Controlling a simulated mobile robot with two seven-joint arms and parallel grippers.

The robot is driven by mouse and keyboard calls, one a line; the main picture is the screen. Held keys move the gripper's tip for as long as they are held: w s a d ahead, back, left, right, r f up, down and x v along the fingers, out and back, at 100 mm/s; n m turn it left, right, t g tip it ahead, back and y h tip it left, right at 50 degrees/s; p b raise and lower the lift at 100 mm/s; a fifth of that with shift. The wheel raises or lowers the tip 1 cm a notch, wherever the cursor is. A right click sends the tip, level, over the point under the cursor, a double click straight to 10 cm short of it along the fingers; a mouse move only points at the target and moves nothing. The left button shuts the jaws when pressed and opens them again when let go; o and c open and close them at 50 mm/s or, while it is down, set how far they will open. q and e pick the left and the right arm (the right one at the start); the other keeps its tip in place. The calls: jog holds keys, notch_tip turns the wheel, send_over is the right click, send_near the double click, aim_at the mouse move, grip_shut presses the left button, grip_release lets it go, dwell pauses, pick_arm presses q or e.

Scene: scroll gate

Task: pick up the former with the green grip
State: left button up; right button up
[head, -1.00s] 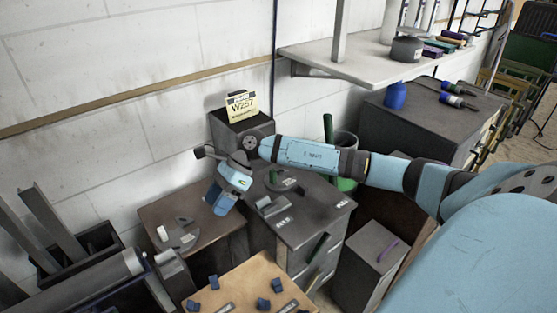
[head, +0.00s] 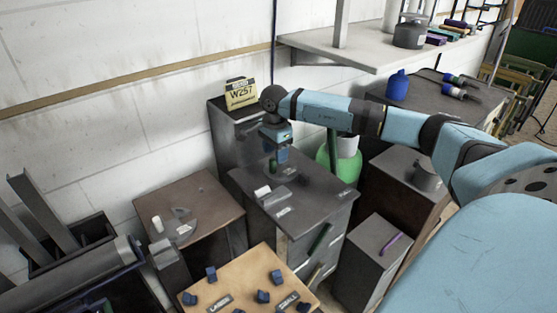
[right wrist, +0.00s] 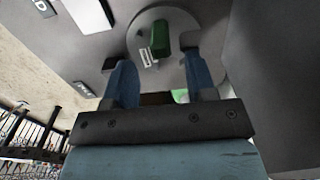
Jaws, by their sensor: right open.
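The former with the green grip (right wrist: 160,37) lies on the grey cabinet top; in the right wrist view its round grey plate sits just beyond my fingertips. In the head view its plate (head: 286,174) shows partly, with the gripper hiding the grip. My right gripper (right wrist: 160,75) is open and empty, its two blue fingers apart, with the grip beyond the gap between them. In the head view the right gripper (head: 276,158) points down over the cabinet. I cannot tell the exact height left above the grip. My left gripper is not in view.
Another former with a white grip (head: 157,224) lies on the brown table at left. A wooden board (head: 239,284) with several blue blocks is in front. A card marked W257 (head: 241,93) stands behind. A green container (head: 345,163) stands right of the cabinet.

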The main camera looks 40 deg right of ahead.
aim_at(275, 165)
jog(key=shift+w+f, duration=0.1)
jog(key=shift+f, duration=2.65)
jog(key=shift+r, duration=0.15)
grip_shut()
